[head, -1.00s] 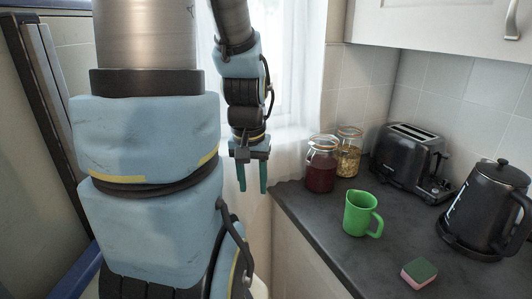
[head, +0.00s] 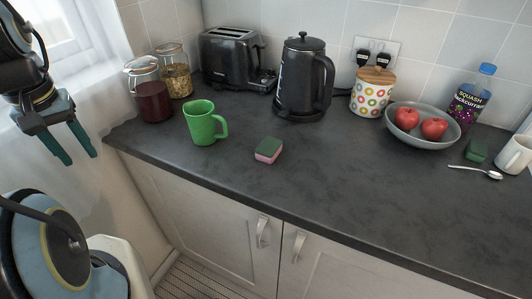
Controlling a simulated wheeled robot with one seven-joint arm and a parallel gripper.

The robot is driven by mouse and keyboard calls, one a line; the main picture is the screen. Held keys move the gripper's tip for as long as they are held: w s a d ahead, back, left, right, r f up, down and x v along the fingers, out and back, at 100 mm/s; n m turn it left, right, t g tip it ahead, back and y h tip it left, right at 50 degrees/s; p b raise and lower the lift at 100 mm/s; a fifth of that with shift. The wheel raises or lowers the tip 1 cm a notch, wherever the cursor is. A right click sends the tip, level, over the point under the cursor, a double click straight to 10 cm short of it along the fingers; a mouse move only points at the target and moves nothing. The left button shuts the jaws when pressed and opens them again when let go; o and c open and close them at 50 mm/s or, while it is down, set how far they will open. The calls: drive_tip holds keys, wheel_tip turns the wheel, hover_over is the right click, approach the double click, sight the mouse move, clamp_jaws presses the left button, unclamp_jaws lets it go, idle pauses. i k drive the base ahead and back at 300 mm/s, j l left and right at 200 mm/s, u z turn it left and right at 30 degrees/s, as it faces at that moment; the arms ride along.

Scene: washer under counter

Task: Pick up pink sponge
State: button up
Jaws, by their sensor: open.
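The pink sponge (head: 268,150) has a dark green top layer and a pink lower layer. It lies on the dark countertop, right of the green mug (head: 204,123) and in front of the black kettle. My gripper (head: 82,160) is open and empty at the far left. It hangs in the air beyond the counter's left end, with its green fingers pointing down, well apart from the sponge.
Behind stand two jars (head: 150,95), a black toaster (head: 238,60), the kettle (head: 304,80) and a spotted canister (head: 372,93). Counter around the sponge is clear.

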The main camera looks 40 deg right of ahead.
sight(268, 151)
drive_tip(key=k+j+u, duration=0.1)
drive_tip(key=u, duration=0.15)
drive_tip(key=l+u, duration=0.2)
drive_tip(key=u, duration=0.9)
drive_tip(key=i+j, duration=0.1)
drive_tip(key=k+z, duration=0.2)
drive_tip(key=z, duration=0.25)
drive_tip(key=k+l+z, duration=0.1)
drive_tip(key=z, duration=0.35)
drive_tip(key=k+l+z, duration=0.15)
drive_tip(key=z, duration=0.3)
